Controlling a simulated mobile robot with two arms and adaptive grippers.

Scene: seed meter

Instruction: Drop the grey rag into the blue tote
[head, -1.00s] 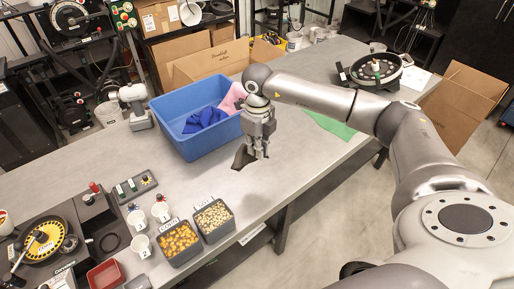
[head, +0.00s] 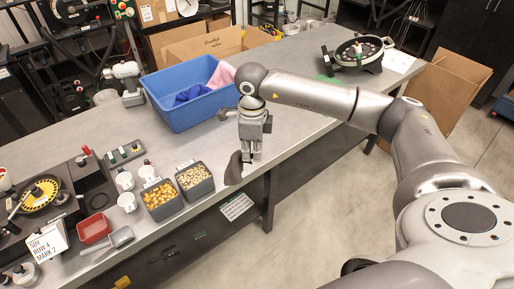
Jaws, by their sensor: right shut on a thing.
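The grey rag (head: 234,168) is a dark, limp piece of cloth at the fingertips of my right gripper (head: 249,157), by the front edge of the table. The right gripper points down and is shut on the rag; how far the rag is off the table is hard to tell. The blue tote (head: 188,112) stands on the table, to the left of and behind the gripper. A blue cloth (head: 190,93) and a pink cloth (head: 222,75) lie in it. My left gripper is not in view.
Bins of orange seeds (head: 159,199) and pale seeds (head: 195,178) stand left of the gripper, with white cups (head: 125,181) beside them. A green cloth (head: 326,79) lies partly behind my right arm. A round seed plate device (head: 361,51) stands at the back right.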

